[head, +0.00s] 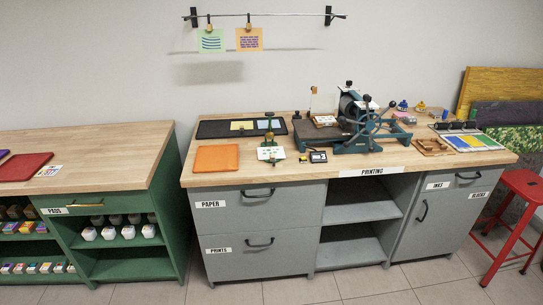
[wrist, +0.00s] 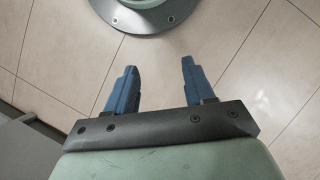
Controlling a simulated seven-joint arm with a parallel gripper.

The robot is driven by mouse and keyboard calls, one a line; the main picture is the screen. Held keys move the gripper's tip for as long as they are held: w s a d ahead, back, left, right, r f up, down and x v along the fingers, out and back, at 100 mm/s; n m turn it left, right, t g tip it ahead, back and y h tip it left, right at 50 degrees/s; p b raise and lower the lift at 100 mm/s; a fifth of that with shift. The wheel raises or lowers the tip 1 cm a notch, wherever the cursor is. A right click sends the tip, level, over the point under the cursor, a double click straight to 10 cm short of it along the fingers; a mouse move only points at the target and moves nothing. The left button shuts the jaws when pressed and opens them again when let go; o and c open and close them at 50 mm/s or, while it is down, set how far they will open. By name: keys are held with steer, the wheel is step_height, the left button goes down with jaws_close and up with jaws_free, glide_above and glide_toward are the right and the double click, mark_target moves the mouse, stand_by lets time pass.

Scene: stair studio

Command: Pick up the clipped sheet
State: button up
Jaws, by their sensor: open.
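Two sheets hang by wooden clips from the wall rail (head: 265,15) in the head view. The left one is a light green sheet (head: 210,42) with blue wavy lines. The right one is an orange sheet (head: 249,40) with purple print. Both hang above the workbench, apart from each other. My gripper (wrist: 159,66) shows only in the wrist view. Its two blue fingers are spread wide with nothing between them, over the tiled floor. No sheet shows in the wrist view, and my gripper is not in the head view.
Below the rail stands a grey workbench (head: 280,177) with a teal press (head: 365,130), an orange board (head: 216,158) and a black tray (head: 240,128). A green cabinet (head: 165,205) is at left, a red stool (head: 520,185) at right. The wall around the sheets is clear.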

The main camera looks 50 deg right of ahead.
steer(key=w+d+r+m+t, duration=0.15)
steer(key=w+d+r, duration=0.35)
steer(key=w, duration=0.6)
steer(key=w+d+r+m+t, duration=0.1)
steer(key=w+d+r+t, duration=0.2)
steer(key=w+r, duration=0.5)
steer(key=w+d+r+m+t, duration=0.15)
steer(key=w+d+r, duration=0.25)
steer(key=w, duration=0.9)
steer(key=w+d+r+t, duration=0.2)
steer(key=w+d+r, duration=0.3)
steer(key=r, duration=0.5)
steer(key=w+d+r+m+t, duration=0.1)
steer(key=w+d+r, duration=0.45)
steer(key=r, duration=0.45)
steer(key=w+d+r+t, duration=0.2)
steer(key=w+d+r, duration=0.35)
steer(key=r, duration=0.45)
step_height(320, 180, up, 11)
steer(key=m+g+h, duration=0.3)
steer(key=h, duration=0.1)
glide_above(273, 156)
steer(key=s+a, duration=0.4)
steer(key=x, duration=1.3)
steer(key=shift+w, duration=0.3)
